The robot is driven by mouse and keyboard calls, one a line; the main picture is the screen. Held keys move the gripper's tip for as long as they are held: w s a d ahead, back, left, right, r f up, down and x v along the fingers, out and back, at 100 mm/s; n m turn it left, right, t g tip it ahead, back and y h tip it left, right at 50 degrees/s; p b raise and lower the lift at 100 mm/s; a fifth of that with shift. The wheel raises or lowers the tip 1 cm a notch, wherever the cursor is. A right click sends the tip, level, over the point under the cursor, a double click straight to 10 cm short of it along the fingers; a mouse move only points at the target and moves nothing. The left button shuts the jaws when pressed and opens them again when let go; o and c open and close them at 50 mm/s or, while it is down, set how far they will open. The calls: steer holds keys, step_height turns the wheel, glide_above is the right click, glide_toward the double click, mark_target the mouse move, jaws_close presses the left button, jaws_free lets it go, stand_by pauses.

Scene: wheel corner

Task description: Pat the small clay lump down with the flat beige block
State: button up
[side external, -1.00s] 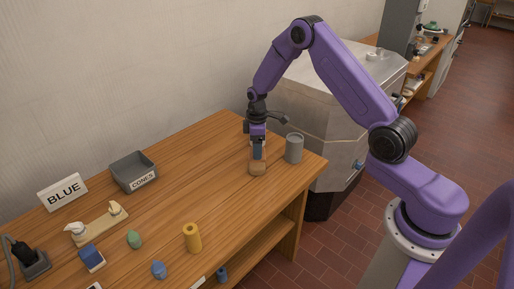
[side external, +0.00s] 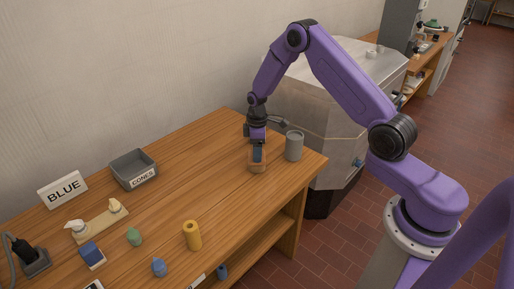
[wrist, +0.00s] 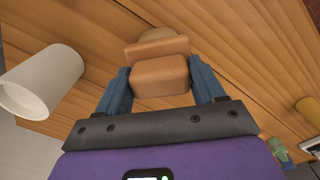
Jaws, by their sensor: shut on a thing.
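My gripper (side external: 258,153) is over the back right part of the wooden table, fingers pointing down. In the wrist view its two blue fingers (wrist: 161,78) are shut on the sides of a flat tan-beige block (wrist: 160,76). The block also shows low over the table in the side view (side external: 257,168). A rounded tan piece, which looks like the clay lump (wrist: 158,35), shows just past the block's far edge in the wrist view. The block hides most of it, and I cannot tell whether the two touch. In the side view the lump cannot be made out.
A grey cup (side external: 294,147) stands close to the right of my gripper. A grey tray (side external: 133,172), a yellow cylinder (side external: 192,236), a beige board (side external: 88,228) with lumps, and small blue and green pieces lie left. The table's middle is clear.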

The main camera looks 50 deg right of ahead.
steer(key=shift+f, duration=0.8)
stand_by(1.6)
steer(key=shift+r, duration=0.1)
steer(key=shift+r, duration=1.7)
